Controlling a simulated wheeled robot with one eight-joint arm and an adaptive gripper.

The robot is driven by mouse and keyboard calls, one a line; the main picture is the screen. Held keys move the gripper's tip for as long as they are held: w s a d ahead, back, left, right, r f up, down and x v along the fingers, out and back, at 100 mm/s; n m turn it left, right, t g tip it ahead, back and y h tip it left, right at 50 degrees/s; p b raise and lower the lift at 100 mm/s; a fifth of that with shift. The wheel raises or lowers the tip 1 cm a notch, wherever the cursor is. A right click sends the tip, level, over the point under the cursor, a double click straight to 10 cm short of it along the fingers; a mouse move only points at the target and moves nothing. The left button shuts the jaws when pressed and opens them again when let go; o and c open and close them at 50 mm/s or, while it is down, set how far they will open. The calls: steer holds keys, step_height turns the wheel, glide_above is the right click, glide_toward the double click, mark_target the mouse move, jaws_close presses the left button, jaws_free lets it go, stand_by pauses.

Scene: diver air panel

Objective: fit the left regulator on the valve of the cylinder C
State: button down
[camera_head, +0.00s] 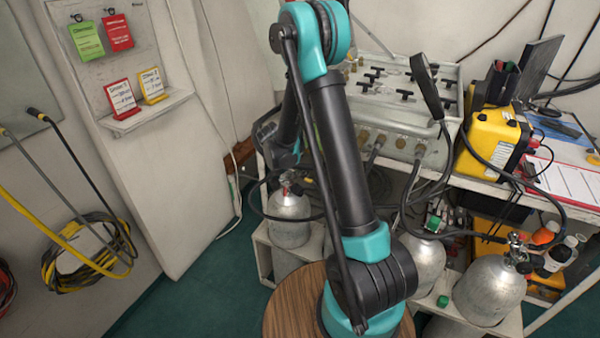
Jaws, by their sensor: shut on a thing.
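Three silver cylinders stand in the rack under the bench: one at left (289,220), one in the middle (428,262) partly behind my arm, and one at front right (490,288). I cannot read which is C. The left cylinder's valve (288,183) shows a little red beside my arm. A black hose (373,160) runs from the panel down behind my arm; another black line curves around the left cylinder. The left regulator cannot be made out. The right cylinder's valve (518,250) has dark fittings and a hose near it.
The grey air panel (405,125) stands on the white bench, with a yellow case (493,145) and a clipboard (565,180) to its right. A round wooden top (290,305) is in front. Hoses hang on the left wall. Green floor is free at left.

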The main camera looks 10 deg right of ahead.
steer(key=shift+r, duration=1.5)
